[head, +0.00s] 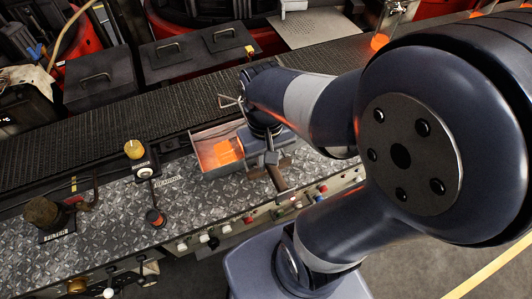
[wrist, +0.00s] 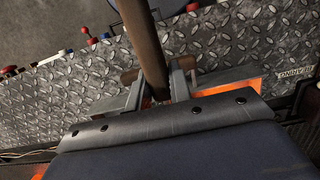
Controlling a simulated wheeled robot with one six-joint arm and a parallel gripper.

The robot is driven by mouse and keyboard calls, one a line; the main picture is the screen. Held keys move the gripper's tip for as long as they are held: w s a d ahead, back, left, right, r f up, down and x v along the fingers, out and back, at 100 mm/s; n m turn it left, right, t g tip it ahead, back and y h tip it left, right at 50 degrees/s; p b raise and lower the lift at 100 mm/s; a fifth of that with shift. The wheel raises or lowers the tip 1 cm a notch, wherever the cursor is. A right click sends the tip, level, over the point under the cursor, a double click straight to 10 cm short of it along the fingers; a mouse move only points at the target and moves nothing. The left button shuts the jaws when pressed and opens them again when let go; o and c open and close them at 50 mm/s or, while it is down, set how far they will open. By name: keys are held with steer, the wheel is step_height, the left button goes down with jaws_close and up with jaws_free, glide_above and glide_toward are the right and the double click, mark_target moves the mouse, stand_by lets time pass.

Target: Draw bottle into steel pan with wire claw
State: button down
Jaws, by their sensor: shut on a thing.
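My gripper (head: 268,158) is shut on the brown handle (head: 277,178) of the wire claw, above the front side of the belt. In the wrist view the handle (wrist: 146,45) runs between the fingers (wrist: 157,90). The claw's thin wire end (head: 230,102) seems to stick out past my wrist over the belt. The steel pan (head: 200,138) is just left of my gripper, partly hidden by it. A glowing orange patch (head: 226,151) shows in the pan; I cannot tell whether it is a bottle or its glow. A glowing orange bottle (head: 380,41) stands at the far upper right.
A dark conveyor belt (head: 110,133) runs behind the diamond-plate ledge (head: 195,207). The ledge carries a brush (head: 42,212), a yellow-topped pot (head: 134,148) and a dark swab (head: 154,217). Knobs and buttons (head: 215,240) line its front. Black lidded boxes (head: 170,52) stand behind the belt.

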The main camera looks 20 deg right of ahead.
steer(key=shift+s, duration=0.95)
stand_by(0.8)
steer(key=shift+w+r+p, duration=0.35)
steer(key=shift+r+p, duration=1.1)
steer(key=shift+r, duration=0.05)
steer(key=shift+w+r+p, duration=0.3)
steer(key=shift+r+p, duration=1.1)
steer(key=shift+r, duration=0.15)
steer(key=shift+w+r+p, duration=0.35)
steer(key=shift+r+p, duration=1.1)
steer(key=shift+r, duration=0.05)
